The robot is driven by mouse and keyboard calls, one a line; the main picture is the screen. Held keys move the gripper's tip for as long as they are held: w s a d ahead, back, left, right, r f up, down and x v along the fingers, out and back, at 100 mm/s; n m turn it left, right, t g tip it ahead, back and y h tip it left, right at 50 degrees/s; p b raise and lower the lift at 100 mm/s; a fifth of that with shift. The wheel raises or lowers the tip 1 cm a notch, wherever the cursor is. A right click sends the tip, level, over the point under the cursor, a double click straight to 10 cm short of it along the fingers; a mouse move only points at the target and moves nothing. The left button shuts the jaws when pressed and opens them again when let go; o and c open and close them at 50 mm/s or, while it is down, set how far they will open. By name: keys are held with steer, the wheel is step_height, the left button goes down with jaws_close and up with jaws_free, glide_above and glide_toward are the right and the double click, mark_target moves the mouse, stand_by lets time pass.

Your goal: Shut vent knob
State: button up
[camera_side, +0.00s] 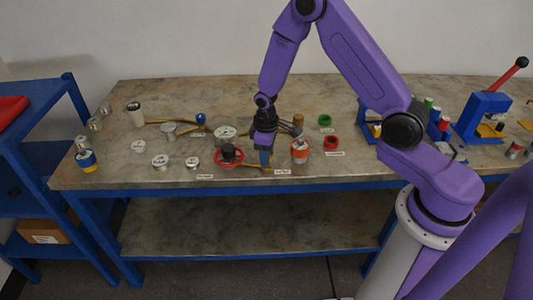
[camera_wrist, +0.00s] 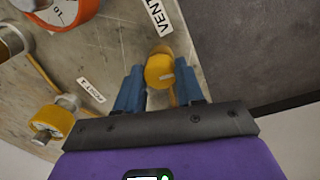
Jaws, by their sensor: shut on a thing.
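The vent knob (camera_wrist: 159,71) is a yellow knob in the wrist view, beside a white label (camera_wrist: 152,14) reading "VENT". My gripper (camera_wrist: 160,88) has its two blue fingers on either side of the knob, shut on it. In the side view my gripper (camera_side: 265,160) points down at the bench near its front edge, just right of the red handwheel (camera_side: 228,156). The knob is hidden behind the fingers there. A white label (camera_side: 282,172) lies just right of the fingertips. The knob's turn position is unclear.
A second yellow knob (camera_wrist: 52,120) is at lower left in the wrist view. Red (camera_side: 331,142) and green (camera_side: 324,120) rings lie further right. Several cans and lids occupy the bench's left.

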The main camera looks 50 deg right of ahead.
steer(key=shift+n, duration=0.6)
steer(key=o, duration=1)
steer(key=shift+o, duration=0.2)
step_height(320, 180, up, 17)
steer(key=shift+s+a+r, duration=0.2)
steer(key=shift+s+a, duration=0.05)
steer(key=shift+a, duration=0.1)
